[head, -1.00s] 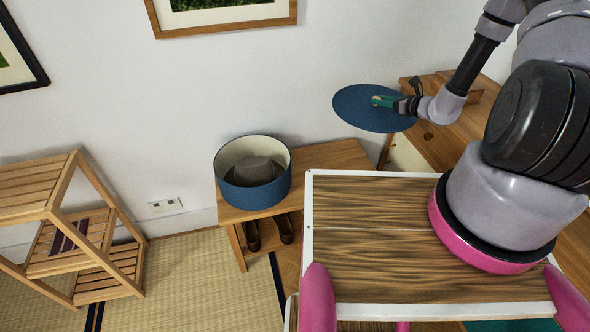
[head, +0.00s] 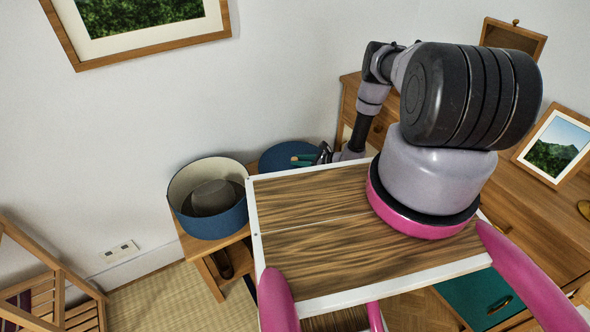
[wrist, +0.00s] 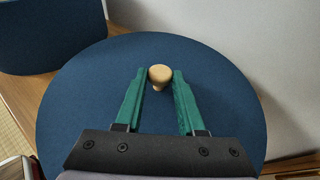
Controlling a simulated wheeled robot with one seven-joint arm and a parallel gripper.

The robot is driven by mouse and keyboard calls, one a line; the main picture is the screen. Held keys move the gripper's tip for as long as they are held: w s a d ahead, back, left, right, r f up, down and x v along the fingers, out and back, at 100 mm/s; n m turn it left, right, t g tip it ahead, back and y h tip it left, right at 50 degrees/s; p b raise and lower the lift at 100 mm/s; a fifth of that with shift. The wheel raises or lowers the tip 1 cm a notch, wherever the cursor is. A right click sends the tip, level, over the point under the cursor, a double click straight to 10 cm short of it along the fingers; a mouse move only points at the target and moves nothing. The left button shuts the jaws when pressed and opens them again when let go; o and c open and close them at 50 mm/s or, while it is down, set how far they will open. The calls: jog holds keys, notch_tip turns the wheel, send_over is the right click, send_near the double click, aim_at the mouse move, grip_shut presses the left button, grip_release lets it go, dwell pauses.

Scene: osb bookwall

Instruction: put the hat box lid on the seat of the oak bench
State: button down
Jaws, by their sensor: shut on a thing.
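The hat box lid is a round dark blue disc (head: 277,152) with a pale wooden knob (wrist: 160,75). My gripper (head: 297,159) is shut on the knob, with green fingers on either side of it. The lid is level, above or on the right part of the oak bench's seat (head: 214,246); I cannot tell whether it touches. My own deck hides part of the lid and most of the bench. In the wrist view, some seat wood (wrist: 28,93) shows left of the lid.
The open blue hat box (head: 219,220), with a grey hat (head: 211,197) inside, stands on the bench left of the lid. The white wall is close behind. A wooden desk (head: 535,225) with a framed picture (head: 555,145) is at right. A slatted wooden rack (head: 45,285) is at lower left.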

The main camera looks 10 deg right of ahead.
jog(key=shift+f, duration=2)
jog(key=shift+f, duration=0.15)
jog(key=c, duration=0.5)
grip_release()
jog(key=shift+r, duration=0.2)
jog(key=v, duration=1.2)
